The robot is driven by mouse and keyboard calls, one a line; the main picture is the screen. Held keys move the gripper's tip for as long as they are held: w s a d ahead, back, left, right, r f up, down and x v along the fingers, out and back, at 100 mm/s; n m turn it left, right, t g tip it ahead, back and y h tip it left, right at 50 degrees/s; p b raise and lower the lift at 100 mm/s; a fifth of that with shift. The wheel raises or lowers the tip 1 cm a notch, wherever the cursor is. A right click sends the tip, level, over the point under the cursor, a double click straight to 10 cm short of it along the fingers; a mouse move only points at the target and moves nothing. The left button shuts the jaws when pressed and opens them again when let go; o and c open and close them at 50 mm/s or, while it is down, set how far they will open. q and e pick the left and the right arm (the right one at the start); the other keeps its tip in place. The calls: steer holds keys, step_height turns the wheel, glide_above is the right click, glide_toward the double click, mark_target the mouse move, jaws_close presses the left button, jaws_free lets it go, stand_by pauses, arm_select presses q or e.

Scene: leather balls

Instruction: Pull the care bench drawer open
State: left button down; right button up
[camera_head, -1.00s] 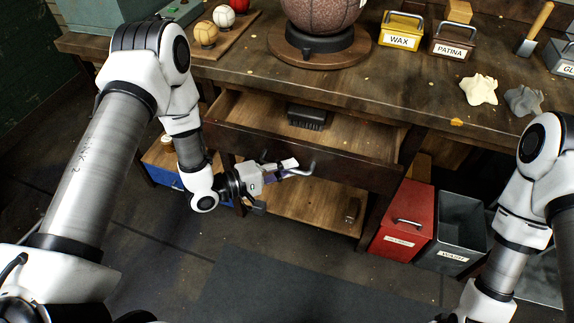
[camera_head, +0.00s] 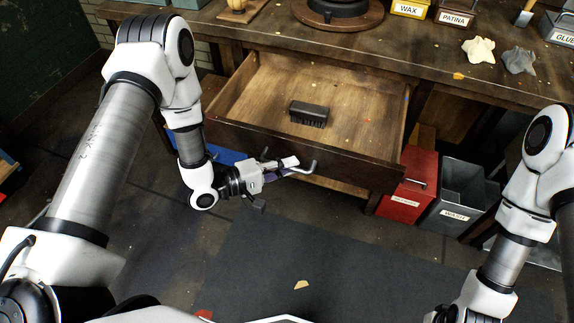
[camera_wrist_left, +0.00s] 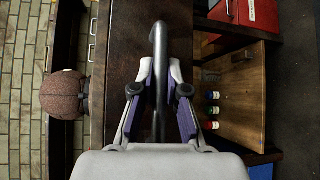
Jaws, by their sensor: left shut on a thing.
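The care bench drawer (camera_head: 255,138) stands well open from the wooden bench (camera_head: 400,62), its inside showing. A dark brush-like block (camera_head: 309,113) lies on the drawer floor. My left gripper (camera_head: 288,166) is shut on the drawer's metal bar handle (camera_head: 313,167) at the drawer front. In the left wrist view the handle (camera_wrist_left: 159,50) runs between the two fingers of the left gripper (camera_wrist_left: 160,75). My right arm (camera_head: 527,190) is at the right of the head view; its gripper is out of the picture.
A red bin (camera_head: 410,188) and a grey bin labelled WASH (camera_head: 458,196) stand below the bench to the right. WAX (camera_head: 410,8) and PATINA (camera_head: 455,17) boxes sit on top. A dark mat (camera_head: 330,258) covers the floor before the drawer.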

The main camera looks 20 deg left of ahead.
arm_select(q)
steer(key=c, duration=1.2)
jaws_free()
steer(key=v, duration=1.2)
